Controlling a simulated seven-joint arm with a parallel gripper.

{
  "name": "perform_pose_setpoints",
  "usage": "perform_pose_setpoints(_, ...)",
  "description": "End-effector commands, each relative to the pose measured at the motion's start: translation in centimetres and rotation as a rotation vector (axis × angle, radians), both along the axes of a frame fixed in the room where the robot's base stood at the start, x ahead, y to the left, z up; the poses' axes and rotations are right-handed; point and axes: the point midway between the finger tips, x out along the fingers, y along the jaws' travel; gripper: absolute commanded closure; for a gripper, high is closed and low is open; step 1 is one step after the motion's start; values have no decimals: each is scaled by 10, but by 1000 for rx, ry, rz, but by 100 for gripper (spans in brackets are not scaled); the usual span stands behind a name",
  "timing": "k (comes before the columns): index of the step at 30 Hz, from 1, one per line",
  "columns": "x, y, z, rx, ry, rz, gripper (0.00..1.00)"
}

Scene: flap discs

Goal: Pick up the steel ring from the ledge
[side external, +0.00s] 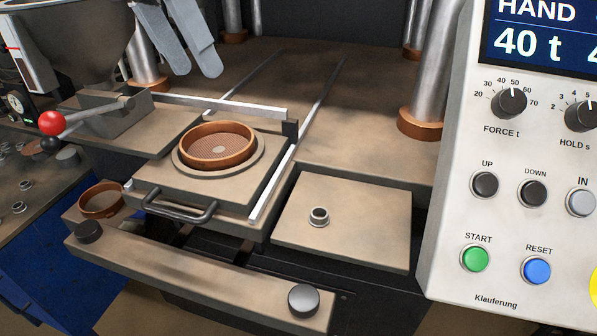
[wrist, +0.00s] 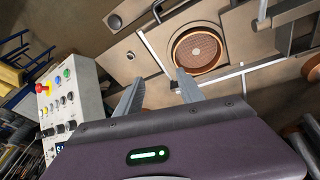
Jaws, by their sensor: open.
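The steel ring (side external: 319,217) is small and lies flat on the tan ledge (side external: 370,238) at the front right of the press, left of the control panel. It also shows in the wrist view as a small ring (wrist: 130,55), beyond the left fingertip. My gripper (side external: 198,72) is at the top of the side view, high above the press bed and well behind and left of the ring. In the wrist view my gripper (wrist: 160,77) has its two fingers spread with nothing between them. The ring stands clear of the fingers and nothing hides it.
A slide with a handle (side external: 180,210) carries a round copper-coloured mould (side external: 218,145) left of the ledge. A control panel (side external: 520,220) rises at the right. Steel columns (side external: 433,70) stand behind. A red-knobbed lever (side external: 52,123) is at the left. The ledge around the ring is clear.

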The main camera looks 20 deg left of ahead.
Motion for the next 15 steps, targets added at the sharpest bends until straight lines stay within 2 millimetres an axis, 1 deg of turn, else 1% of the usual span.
perform_pose_setpoints(1,9,-20,-9,20,4,-35,55)
perform_pose_setpoints(3,16,-45,-20,44,8,-81,55)
perform_pose_setpoints(5,20,-65,-30,66,10,-120,55)
perform_pose_setpoints(6,21,-78,-37,79,12,-145,55)
perform_pose_setpoints(9,20,-106,-54,114,12,-207,55)
perform_pose_setpoints(11,19,-122,-64,132,12,-241,55)
perform_pose_setpoints(15,11,-154,-87,175,10,-319,55)
